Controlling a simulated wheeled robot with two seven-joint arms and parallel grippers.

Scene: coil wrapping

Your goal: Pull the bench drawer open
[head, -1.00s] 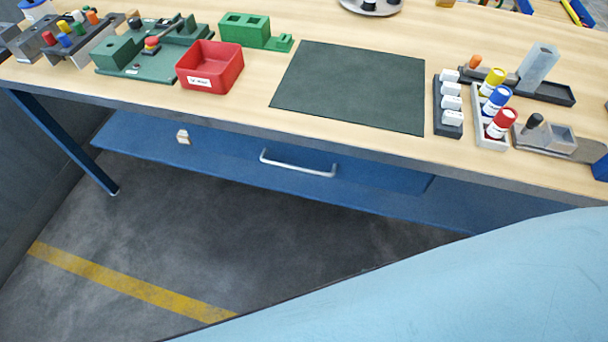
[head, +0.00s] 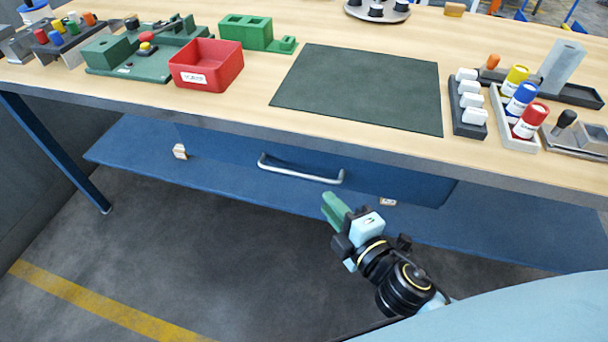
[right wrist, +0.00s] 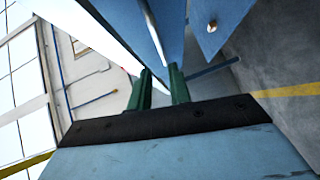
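The blue bench drawer (head: 395,184) sits under the front edge of the wooden bench top and looks shut. Its silver bar handle (head: 300,174) runs across the drawer front. My right gripper (head: 336,209) is below and slightly right of the handle, apart from it, with green fingers pointing up toward the drawer. In the right wrist view my right gripper (right wrist: 160,88) has its two green fingers apart with nothing between them. The silver handle (right wrist: 152,30) shows beyond the fingertips there. My left gripper is not in view.
On the bench top (head: 350,25) are a red bin (head: 206,78), a dark green mat (head: 362,88) and a white tray of coloured bottles (head: 497,105). A blue lower shelf (head: 235,180) lies beneath the drawer. The floor in front is clear.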

